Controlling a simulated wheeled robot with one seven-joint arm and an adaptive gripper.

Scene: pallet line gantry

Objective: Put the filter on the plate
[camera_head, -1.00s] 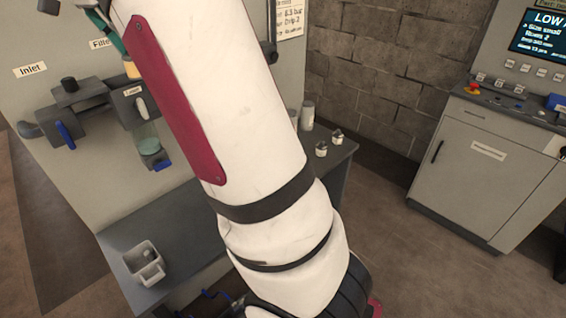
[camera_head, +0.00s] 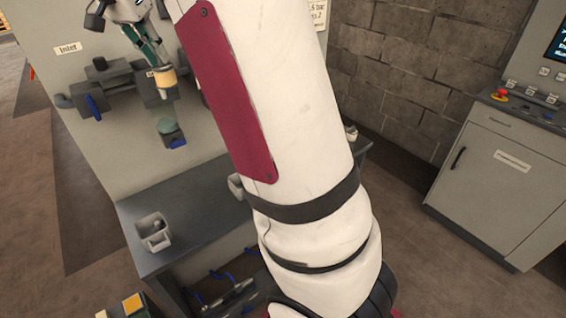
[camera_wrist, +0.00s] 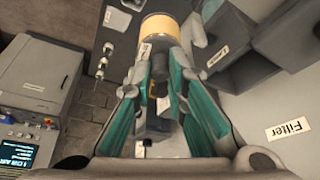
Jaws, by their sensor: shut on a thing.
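The filter (camera_head: 165,78), a short tan cylinder with a pale rim, is at the fingertips of my gripper (camera_head: 154,56), in front of the grey wall panel. In the wrist view the filter (camera_wrist: 160,38) shows at the far end of the teal fingers of my gripper (camera_wrist: 162,66), which are shut on it. It is held up beside the dark housings on the panel. I cannot make out the plate in either view; my own arm covers much of the head view.
A dark bench (camera_head: 195,212) stands below the panel, with a small grey bin (camera_head: 153,233) on it. Dark pipe fittings with blue handles (camera_head: 93,106) stick out of the panel. A grey control cabinet (camera_head: 490,170) stands at the right. Floor lies open between bench and cabinet.

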